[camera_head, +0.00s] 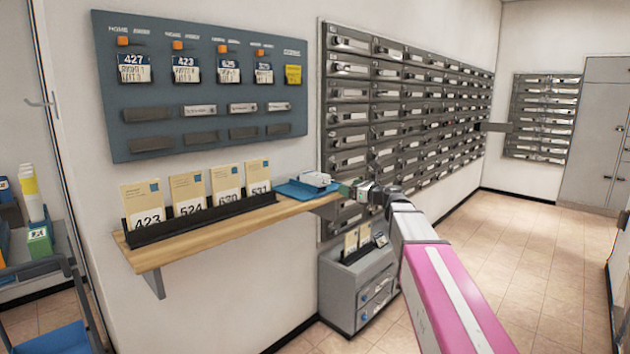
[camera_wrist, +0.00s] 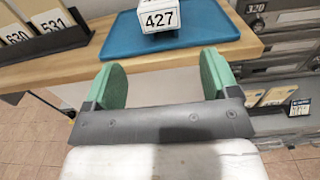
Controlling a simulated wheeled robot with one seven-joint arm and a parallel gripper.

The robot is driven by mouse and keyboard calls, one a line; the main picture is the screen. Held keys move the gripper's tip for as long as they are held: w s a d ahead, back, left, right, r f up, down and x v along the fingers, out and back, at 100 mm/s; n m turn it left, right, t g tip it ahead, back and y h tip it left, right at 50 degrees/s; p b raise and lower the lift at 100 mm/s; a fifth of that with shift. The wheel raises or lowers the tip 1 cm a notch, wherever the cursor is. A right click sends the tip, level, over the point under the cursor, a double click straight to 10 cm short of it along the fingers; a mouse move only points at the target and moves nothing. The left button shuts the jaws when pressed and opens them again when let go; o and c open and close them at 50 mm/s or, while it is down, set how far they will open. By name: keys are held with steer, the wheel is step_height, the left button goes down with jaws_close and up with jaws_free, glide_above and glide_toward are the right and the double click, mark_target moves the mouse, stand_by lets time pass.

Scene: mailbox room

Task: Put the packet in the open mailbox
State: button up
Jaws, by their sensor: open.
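The packet is a small white box labelled 427 (camera_wrist: 159,18), lying on a blue tray (camera_wrist: 190,34). In the head view the packet (camera_head: 315,179) sits on the tray (camera_head: 290,189) at the right end of the wooden shelf. My gripper (camera_wrist: 162,76) has green fingers, open and empty, in front of the tray with the packet beyond and between them. In the head view my gripper (camera_head: 347,189) is just right of the packet.
The wooden shelf (camera_head: 210,230) also carries a black rack (camera_head: 200,217) of numbered cards left of the tray. A blue-grey key board (camera_head: 200,90) hangs above. A grey cabinet (camera_head: 357,285) stands below the shelf's right end. The floor at right is clear.

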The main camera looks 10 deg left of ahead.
mark_target(326, 180)
steer(key=shift+x, duration=6.35)
steer(key=c, duration=0.7)
steer(key=shift+r, duration=0.1)
steer(key=shift+r, duration=1.85)
steer(key=v, duration=0.8)
